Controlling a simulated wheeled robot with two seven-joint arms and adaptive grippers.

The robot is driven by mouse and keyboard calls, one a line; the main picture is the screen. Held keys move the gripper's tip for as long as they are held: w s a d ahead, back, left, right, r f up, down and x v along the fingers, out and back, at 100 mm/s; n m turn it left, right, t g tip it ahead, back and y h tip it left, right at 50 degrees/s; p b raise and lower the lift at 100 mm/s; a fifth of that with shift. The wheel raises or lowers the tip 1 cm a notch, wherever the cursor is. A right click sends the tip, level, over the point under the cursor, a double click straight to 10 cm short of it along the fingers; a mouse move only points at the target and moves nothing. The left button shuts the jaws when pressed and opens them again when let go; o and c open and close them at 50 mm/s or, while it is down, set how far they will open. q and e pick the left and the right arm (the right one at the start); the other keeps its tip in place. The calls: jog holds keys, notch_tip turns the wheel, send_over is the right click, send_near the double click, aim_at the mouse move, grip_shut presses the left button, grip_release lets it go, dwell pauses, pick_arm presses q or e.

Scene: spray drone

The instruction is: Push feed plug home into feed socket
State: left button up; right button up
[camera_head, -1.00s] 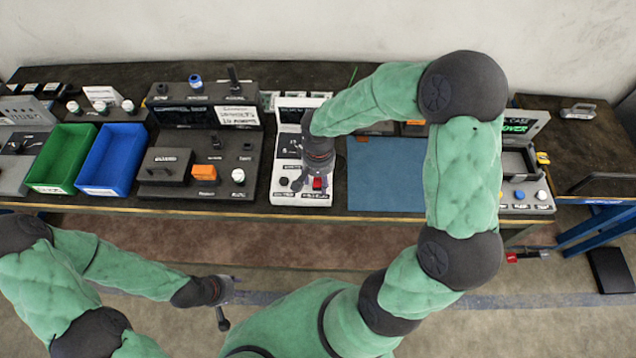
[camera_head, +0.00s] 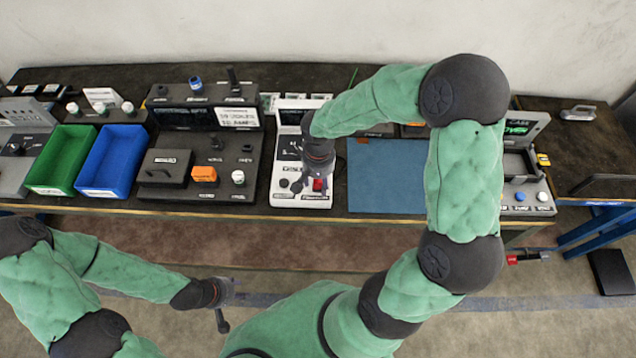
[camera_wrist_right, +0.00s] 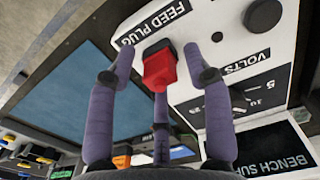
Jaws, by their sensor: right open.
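The red feed plug (camera_wrist_right: 159,69) stands on the white bench supply panel (camera_wrist_right: 270,60), beside a label reading FEED PLUG. In the head view the plug (camera_head: 319,184) shows at the panel's front, just below my right gripper (camera_head: 308,182). In the right wrist view my right gripper (camera_wrist_right: 160,58) is open, with its fingers spread to either side of the plug and one finger behind it. I see no clear gap or contact between fingers and plug. I cannot make out the feed socket. My left gripper (camera_head: 222,318) hangs in front of the bench, away from the panel.
A blue mat (camera_head: 385,175) lies right of the panel. A black station with an orange block (camera_head: 204,174) and a blue bin (camera_head: 112,160) stand to the left.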

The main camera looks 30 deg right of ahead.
dwell(0.3)
grip_shut()
jog(key=shift+r, duration=0.2)
jog(key=shift+r+p, duration=1.8)
jog(key=shift+r, duration=1.05)
